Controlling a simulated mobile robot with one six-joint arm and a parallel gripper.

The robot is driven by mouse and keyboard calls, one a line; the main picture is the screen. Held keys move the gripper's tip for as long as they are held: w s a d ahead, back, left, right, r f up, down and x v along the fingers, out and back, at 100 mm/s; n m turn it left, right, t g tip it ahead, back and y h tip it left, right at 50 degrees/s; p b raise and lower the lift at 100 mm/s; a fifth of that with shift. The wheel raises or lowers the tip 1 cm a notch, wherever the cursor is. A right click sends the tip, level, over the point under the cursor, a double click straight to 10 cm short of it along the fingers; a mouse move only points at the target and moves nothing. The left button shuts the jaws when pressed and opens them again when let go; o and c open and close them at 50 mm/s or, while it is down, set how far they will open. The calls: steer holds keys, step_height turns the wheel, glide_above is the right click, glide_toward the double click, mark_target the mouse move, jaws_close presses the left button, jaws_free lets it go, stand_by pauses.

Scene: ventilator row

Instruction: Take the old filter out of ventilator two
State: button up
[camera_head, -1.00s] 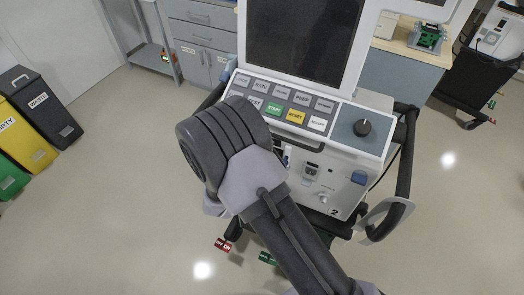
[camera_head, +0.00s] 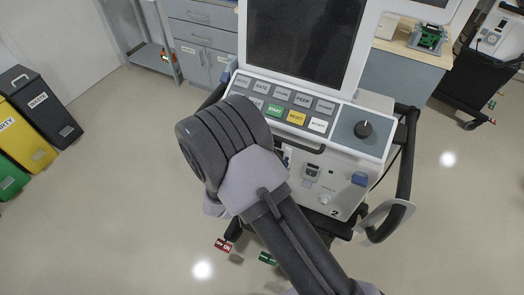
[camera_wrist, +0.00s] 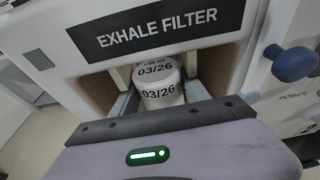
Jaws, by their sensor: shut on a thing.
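Ventilator two (camera_head: 340,185), a white machine with a "2" on its front, stands in the middle of the head view. In the wrist view, its recess under the "EXHALE FILTER" label (camera_wrist: 157,35) holds a white round filter (camera_wrist: 160,90) marked "03/26". My gripper (camera_wrist: 158,95) reaches into the recess with its jaws shut on the filter, one on each side. The gripper body covers the lower part of the filter. In the head view my arm hides the gripper and the filter.
A blue knob (camera_wrist: 290,63) sticks out right of the recess. A push handle (camera_head: 398,190) is at the ventilator's right side.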

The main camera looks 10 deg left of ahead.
steer(key=shift+w+a+r, duration=0.15)
steer(key=shift+a+r, duration=0.05)
steer(key=shift+r, duration=0.35)
steer(key=s+a+p, duration=0.1)
steer(key=s+a, duration=0.2)
steer(key=s, duration=0.9)
steer(key=shift+s+a+f, duration=0.15)
steer(key=shift+s+a, duration=0.05)
steer(key=shift+s, duration=0.2)
